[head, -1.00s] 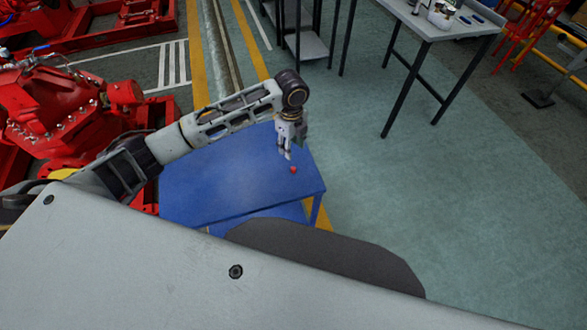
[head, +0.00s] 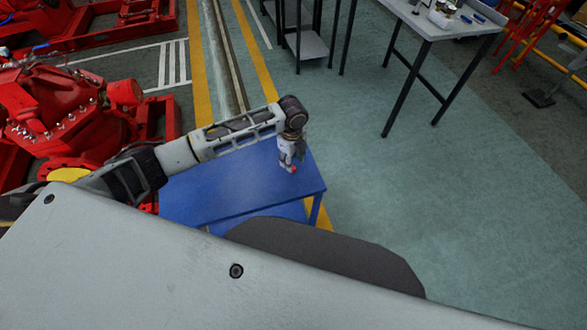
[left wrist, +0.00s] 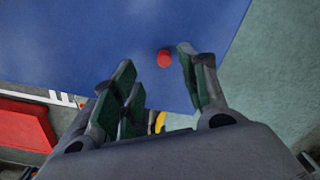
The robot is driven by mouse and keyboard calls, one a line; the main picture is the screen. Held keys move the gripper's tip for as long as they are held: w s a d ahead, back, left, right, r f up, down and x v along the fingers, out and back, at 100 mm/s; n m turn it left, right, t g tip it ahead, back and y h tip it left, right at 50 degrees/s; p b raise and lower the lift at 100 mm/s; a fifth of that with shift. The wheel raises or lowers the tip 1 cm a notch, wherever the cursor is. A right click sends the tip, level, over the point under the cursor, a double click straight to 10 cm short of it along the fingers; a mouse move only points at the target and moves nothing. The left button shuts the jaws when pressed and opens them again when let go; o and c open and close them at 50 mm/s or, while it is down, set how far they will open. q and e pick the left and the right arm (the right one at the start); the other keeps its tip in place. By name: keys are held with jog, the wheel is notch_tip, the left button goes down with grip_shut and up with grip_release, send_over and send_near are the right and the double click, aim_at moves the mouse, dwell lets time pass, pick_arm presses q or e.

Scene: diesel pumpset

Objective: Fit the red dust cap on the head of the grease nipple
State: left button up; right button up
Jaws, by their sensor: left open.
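The red dust cap (head: 293,169) sits on the blue table near its right end. In the left wrist view the red dust cap (left wrist: 164,58) lies on the blue surface, ahead of the gap between the fingers and nearer the right-hand one. My left gripper (head: 288,165) is pointing down just above the table, close beside the cap. In the left wrist view my left gripper (left wrist: 158,80) is open and nothing is between its fingers. The grease nipple cannot be made out in these views. My right gripper is not in view.
The blue table (head: 225,190) is otherwise bare. A red pump machine (head: 70,110) stands to its left. A grey bench (head: 450,22) with small items stands at the upper right. Open green floor (head: 430,200) lies to the right.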

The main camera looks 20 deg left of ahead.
aim_at(294, 169)
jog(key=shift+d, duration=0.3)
pick_arm(q)
jog(key=shift+f, duration=0.5)
jog(key=f, duration=0.3)
jog(key=shift+w+d+f, duration=0.15)
jog(key=shift+w+f, duration=0.1)
jog(key=shift+f, duration=0.35)
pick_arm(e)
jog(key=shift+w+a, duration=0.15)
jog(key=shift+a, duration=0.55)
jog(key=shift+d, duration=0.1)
